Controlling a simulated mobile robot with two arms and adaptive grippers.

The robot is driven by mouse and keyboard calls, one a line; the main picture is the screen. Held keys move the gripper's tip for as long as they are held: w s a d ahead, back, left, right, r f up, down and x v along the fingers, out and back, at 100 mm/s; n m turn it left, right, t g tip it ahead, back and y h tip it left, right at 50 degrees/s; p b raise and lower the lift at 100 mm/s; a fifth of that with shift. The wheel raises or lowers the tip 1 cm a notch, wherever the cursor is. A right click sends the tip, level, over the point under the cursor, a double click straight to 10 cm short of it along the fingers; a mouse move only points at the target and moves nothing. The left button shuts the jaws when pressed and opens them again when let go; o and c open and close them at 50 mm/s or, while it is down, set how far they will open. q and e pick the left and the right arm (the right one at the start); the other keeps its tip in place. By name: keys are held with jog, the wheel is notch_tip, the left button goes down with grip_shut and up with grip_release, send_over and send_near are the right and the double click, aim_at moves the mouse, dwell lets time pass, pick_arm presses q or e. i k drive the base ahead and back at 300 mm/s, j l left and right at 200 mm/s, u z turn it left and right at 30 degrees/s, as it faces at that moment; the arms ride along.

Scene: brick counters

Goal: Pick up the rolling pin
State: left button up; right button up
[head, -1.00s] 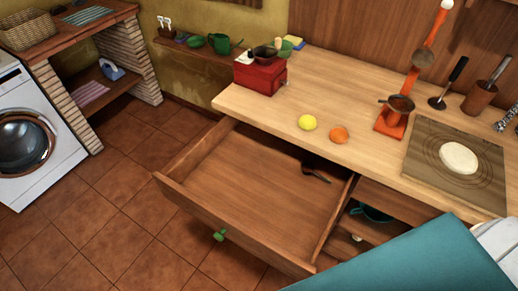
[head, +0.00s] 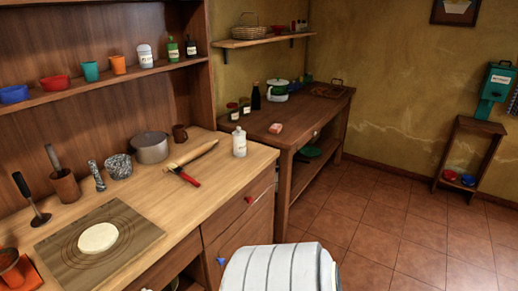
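The rolling pin (head: 192,155) is light wood and lies on the light wooden counter in the head view. It lies at a slant, right of the grey pot, with a red-handled tool (head: 184,177) close in front of it. A white bottle stands just to its right. Neither of my grippers shows in this view.
A grey pot (head: 151,148), a white bottle (head: 239,142), a stone mortar (head: 119,166) and a wooden cup with a pestle (head: 65,186) stand on the counter. A board (head: 131,243) with flat dough (head: 98,237) lies at the left.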

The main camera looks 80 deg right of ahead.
aim_at(186, 158)
jog(key=z, duration=2)
jog(key=i+l+u, duration=0.15)
jog(key=u, duration=0.3)
jog(key=i+l+u, duration=0.1)
jog(key=l+u, duration=0.2)
jog(key=u, duration=0.15)
jog(key=i+l+u, duration=0.2)
jog(key=l+u, duration=0.15)
jog(key=l, duration=0.9)
jog(key=l+u, duration=0.35)
jog(key=l, duration=0.85)
